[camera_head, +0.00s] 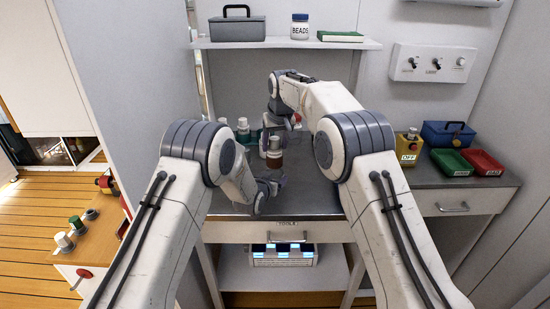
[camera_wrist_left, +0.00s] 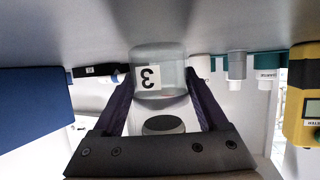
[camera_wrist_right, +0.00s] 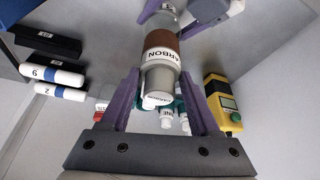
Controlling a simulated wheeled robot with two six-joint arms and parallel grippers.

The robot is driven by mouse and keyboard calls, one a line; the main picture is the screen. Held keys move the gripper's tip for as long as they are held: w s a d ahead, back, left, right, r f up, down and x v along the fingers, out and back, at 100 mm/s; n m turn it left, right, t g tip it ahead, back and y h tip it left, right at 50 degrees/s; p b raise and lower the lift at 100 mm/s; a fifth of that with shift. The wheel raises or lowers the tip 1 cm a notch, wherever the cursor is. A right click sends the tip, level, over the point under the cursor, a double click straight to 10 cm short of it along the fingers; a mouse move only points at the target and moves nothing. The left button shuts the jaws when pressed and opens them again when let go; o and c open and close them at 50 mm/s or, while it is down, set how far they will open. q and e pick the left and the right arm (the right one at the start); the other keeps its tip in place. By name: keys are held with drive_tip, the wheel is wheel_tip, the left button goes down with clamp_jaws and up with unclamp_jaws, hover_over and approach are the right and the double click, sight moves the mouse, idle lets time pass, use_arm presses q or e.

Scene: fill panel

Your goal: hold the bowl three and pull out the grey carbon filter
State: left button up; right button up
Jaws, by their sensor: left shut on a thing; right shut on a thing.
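The clear bowl three (camera_wrist_left: 172,74), with a white "3" label, is between my left gripper's fingers (camera_wrist_left: 160,95) in the left wrist view. In the head view my left gripper (camera_head: 271,181) is low over the counter, shut on the bowl. The grey carbon filter (camera_wrist_right: 160,78), with a grey cap, "CARBON" labels and a brown band, is between my right gripper's fingers (camera_wrist_right: 160,95). In the head view my right gripper (camera_head: 278,124) is above, shut on it. The filter is in line over the bowl; whether its lower end is still inside is unclear.
Several filters and bottles (camera_head: 243,130) stand on the counter to the left. A yellow device (camera_head: 409,147), a blue toolbox (camera_head: 447,134), a green tray (camera_head: 451,163) and a red tray (camera_head: 484,163) are at the right. A shelf (camera_head: 285,44) is above.

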drive_tip(key=shift+r, duration=1.1)
use_arm(q)
drive_tip(key=o, duration=1.3)
drive_tip(key=shift+o, duration=0.2)
drive_tip(key=shift+s, duration=0.1)
